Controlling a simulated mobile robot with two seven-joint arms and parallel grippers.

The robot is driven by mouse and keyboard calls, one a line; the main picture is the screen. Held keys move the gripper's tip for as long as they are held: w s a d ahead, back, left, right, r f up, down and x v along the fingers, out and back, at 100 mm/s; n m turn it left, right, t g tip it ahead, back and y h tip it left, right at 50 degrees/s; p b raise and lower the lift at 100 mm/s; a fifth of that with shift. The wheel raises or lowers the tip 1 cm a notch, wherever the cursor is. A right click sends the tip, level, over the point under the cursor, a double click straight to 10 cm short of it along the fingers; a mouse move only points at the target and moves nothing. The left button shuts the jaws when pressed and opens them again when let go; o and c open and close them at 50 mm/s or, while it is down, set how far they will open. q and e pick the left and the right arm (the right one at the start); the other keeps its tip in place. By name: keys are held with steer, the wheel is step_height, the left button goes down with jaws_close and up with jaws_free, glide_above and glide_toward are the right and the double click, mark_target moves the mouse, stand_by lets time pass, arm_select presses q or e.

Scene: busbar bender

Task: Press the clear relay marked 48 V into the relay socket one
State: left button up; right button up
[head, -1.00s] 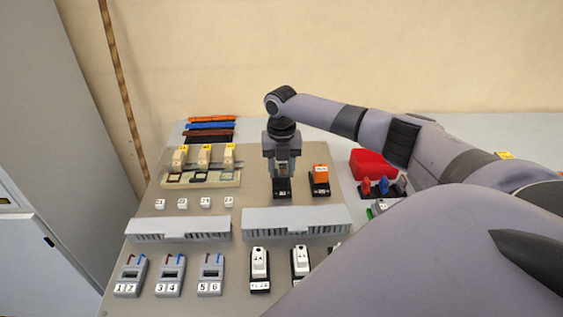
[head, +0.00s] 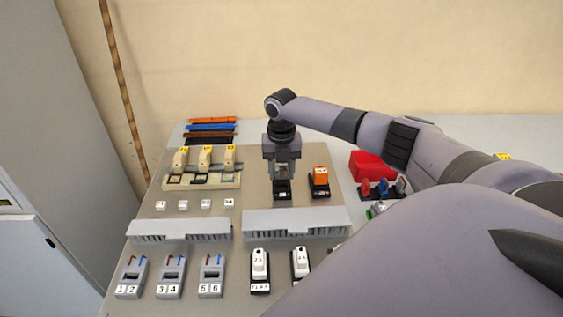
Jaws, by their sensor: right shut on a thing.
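My right gripper (head: 282,171) points straight down over the panel and is shut on a small clear relay (head: 282,173), mostly hidden between its fingers. Right below it is a black relay socket (head: 282,194), whose front part shows. The relay is at or just above the socket; I cannot tell whether it is seated. The 48 V marking is not readable. An orange relay (head: 320,175) stands in a second black socket to the right. My left gripper is not in view.
Grey slotted ducts (head: 295,223) cross the panel in front of the sockets. Cream modules (head: 204,158) stand to the left. A red box (head: 371,165) and several coloured pieces lie at the right. Grey numbered blocks (head: 171,278) and white-topped black devices (head: 260,267) line the front.

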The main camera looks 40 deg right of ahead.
steer(key=shift+p, duration=0.35)
steer(key=shift+f+b, duration=0.75)
steer(key=shift+f, duration=0.45)
stand_by(0.4)
steer(key=o, duration=1.2)
steer(key=shift+c, duration=0.2)
steer(key=shift+s+f, duration=0.1)
steer(key=shift+s+d, duration=0.1)
steer(key=r, duration=0.7)
steer(key=shift+w+a+r, duration=0.25)
steer(key=shift+w+r, duration=0.05)
steer(key=shift+r, duration=0.05)
steer(key=shift+c, duration=0.3)
